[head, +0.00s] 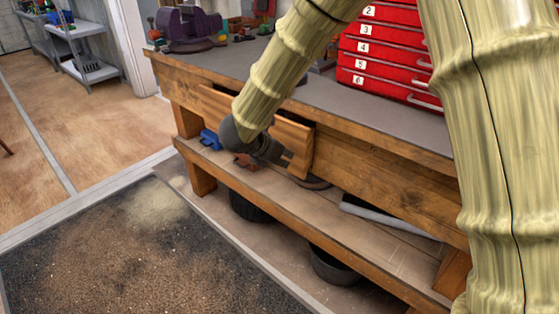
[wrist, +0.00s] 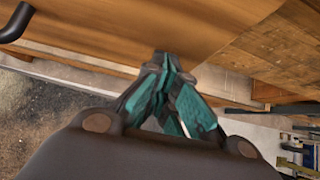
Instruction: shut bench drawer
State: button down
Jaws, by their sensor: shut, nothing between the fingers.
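The wooden bench (head: 370,175) has a drawer (head: 291,133) whose front stands out from the bench face, so it is partly open. My arm and wrist cover the middle of the drawer front in the head view. My gripper (wrist: 168,66) is shut and empty, its teal-padded fingers together. In the wrist view its tips are at or very close to a wooden face, likely the drawer front (wrist: 125,30); I cannot tell if they touch. A dark bar, seemingly the drawer handle (wrist: 16,22), shows at the upper left of the wrist view.
A red numbered cabinet (head: 385,50) and a purple vise (head: 188,26) stand on the bench top. The lower shelf (head: 385,240) holds a blue item (head: 209,139). Dark round containers (head: 333,266) sit beneath.

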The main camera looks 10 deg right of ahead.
aim_at(293, 151)
dwell(0.3)
jog(key=w+d, duration=0.2)
jog(key=d, duration=0.1)
jog(key=shift+w+d+b, duration=0.2)
jog(key=shift+w+b, duration=0.1)
jog(key=shift+w+d, duration=0.2)
jog(key=shift+d, duration=0.1)
jog(key=shift+r, duration=0.15)
